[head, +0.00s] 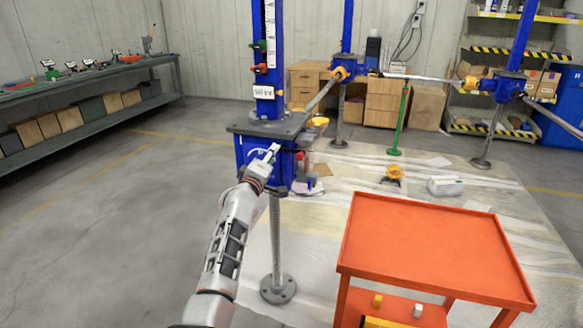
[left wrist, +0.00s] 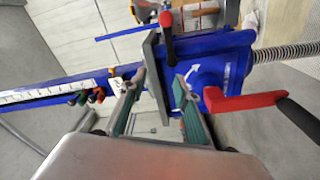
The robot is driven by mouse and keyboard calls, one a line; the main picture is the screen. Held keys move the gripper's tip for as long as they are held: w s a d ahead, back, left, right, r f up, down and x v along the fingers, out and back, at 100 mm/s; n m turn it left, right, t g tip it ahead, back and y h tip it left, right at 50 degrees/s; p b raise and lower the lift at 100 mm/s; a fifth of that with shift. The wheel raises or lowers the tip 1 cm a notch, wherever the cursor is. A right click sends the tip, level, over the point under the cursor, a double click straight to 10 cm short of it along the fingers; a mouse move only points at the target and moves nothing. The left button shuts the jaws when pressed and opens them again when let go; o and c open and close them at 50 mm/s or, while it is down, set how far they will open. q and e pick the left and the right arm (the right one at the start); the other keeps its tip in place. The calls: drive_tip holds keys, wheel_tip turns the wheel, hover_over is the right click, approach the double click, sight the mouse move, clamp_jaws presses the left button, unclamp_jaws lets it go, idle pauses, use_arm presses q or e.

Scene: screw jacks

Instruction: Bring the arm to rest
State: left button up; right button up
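My left arm reaches up from the bottom of the head view, with its left gripper (head: 268,154) in front of the near blue screw jack (head: 252,150). In the left wrist view the two fingers of this gripper (left wrist: 155,88) are spread apart with nothing held. The edge of a grey plate (left wrist: 150,55) shows between them; I cannot tell whether they touch it. The jack's blue housing (left wrist: 210,68) has a white arrow and a red crank (left wrist: 242,101) with a black grip, beside the fingers. My right gripper is not in view.
An orange cart (head: 420,235) stands at the right front. A workbench (head: 85,73) runs along the left wall. More blue jacks (head: 508,86), a green stand (head: 398,125) and wooden cabinets (head: 384,102) are farther back. The floor at left is clear.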

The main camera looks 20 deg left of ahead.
use_arm(q)
drive_tip(key=h, duration=0.1)
approach(298, 157)
drive_tip(key=w, duration=0.2)
drive_tip(key=shift+w+r+n, duration=0.1)
drive_tip(key=shift+w+n, duration=0.25)
drive_tip(key=shift+n, duration=0.05)
drive_tip(key=shift+w, duration=0.15)
drive_tip(key=shift+w+d, duration=0.1)
drive_tip(key=shift+w, duration=0.5)
drive_tip(key=w, duration=0.4)
drive_tip(key=shift+w+r, duration=0.15)
drive_tip(key=shift+r, duration=0.1)
drive_tip(key=shift+w+d, duration=0.3)
drive_tip(key=shift+w, duration=0.3)
drive_tip(key=shift+w+a+f, duration=0.1)
drive_tip(key=shift+w+a, duration=0.1)
drive_tip(key=shift+w, duration=0.35)
